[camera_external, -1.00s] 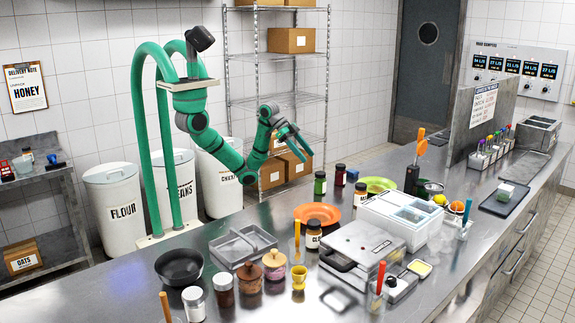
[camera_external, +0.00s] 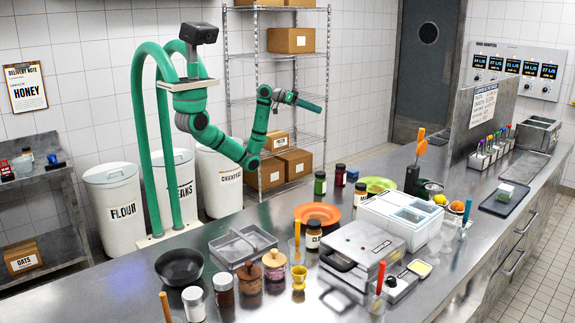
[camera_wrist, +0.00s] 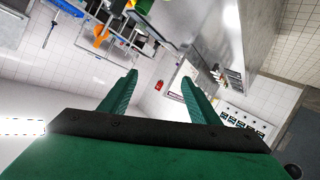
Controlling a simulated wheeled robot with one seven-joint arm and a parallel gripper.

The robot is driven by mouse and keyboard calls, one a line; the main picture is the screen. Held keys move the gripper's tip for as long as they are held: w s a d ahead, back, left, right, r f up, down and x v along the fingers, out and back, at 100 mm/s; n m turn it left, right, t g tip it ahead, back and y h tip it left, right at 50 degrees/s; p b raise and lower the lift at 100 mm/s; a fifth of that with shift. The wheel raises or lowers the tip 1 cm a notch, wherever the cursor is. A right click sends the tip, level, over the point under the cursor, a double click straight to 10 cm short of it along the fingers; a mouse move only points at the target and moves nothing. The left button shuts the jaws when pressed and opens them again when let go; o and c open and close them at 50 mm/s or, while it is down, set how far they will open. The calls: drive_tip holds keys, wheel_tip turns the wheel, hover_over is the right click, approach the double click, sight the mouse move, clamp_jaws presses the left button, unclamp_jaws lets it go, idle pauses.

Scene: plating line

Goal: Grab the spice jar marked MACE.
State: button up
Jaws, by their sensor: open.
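My gripper (camera_external: 309,104) is raised well above the counter, in front of the wire shelf, pointing right. In the wrist view its two green fingers (camera_wrist: 160,92) stand wide apart with nothing between them. Several spice jars stand on the counter: a green jar (camera_external: 320,184) and a dark red jar (camera_external: 340,176) at the back, a jar with an orange-brown band (camera_external: 361,194) beside the white box, and another labelled jar (camera_external: 314,235) near the orange plate. Their labels are too small to read, so I cannot tell which is MACE. My gripper touches none of them.
An orange plate (camera_external: 317,213), a green plate (camera_external: 377,184), a white lidded box (camera_external: 390,222) and a press (camera_external: 361,255) crowd the counter (camera_external: 120,285). A grey tray (camera_external: 243,246), a black pan (camera_external: 179,268) and lidded pots (camera_external: 250,278) stand in front.

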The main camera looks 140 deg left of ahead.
drive_tip(key=s+a+r+n+y, duration=0.25)
drive_tip(key=s+a+n, duration=0.2)
drive_tip(key=s, duration=0.25)
drive_tip(key=w+d+f+n+g+h, duration=0.1)
drive_tip(key=w+f, duration=0.1)
drive_tip(key=f, duration=0.7)
drive_tip(key=w+d+f+n+h, duration=0.1)
drive_tip(key=f+n, duration=0.1)
drive_tip(key=f, duration=0.6)
drive_tip(key=w+d+f+n+g+h, duration=0.1)
drive_tip(key=d+f+g+h, duration=0.15)
drive_tip(key=d+f, duration=1.2)
drive_tip(key=w+d+f+g+h, duration=0.1)
drive_tip(key=w+d+f+h, duration=0.15)
drive_tip(key=d+f, duration=1.2)
drive_tip(key=d+f+m+t, duration=0.1)
drive_tip(key=d+f+m, duration=0.6)
drive_tip(key=d, duration=0.7)
drive_tip(key=s+d+r+m+t+h, duration=0.4)
drive_tip(key=d+r+m+t, duration=0.3)
drive_tip(key=d+r+m, duration=0.5)
drive_tip(key=shift+s+d+r+m, duration=0.2)
drive_tip(key=shift+s+d+m, duration=0.1)
drive_tip(key=shift+m, duration=0.15)
drive_tip(key=shift+o, duration=0.4)
drive_tip(key=shift+s+d+r+m+t+h, duration=0.1)
drive_tip(key=shift+d+r+m+t+h, duration=0.15)
drive_tip(key=shift+r+t, duration=0.2)
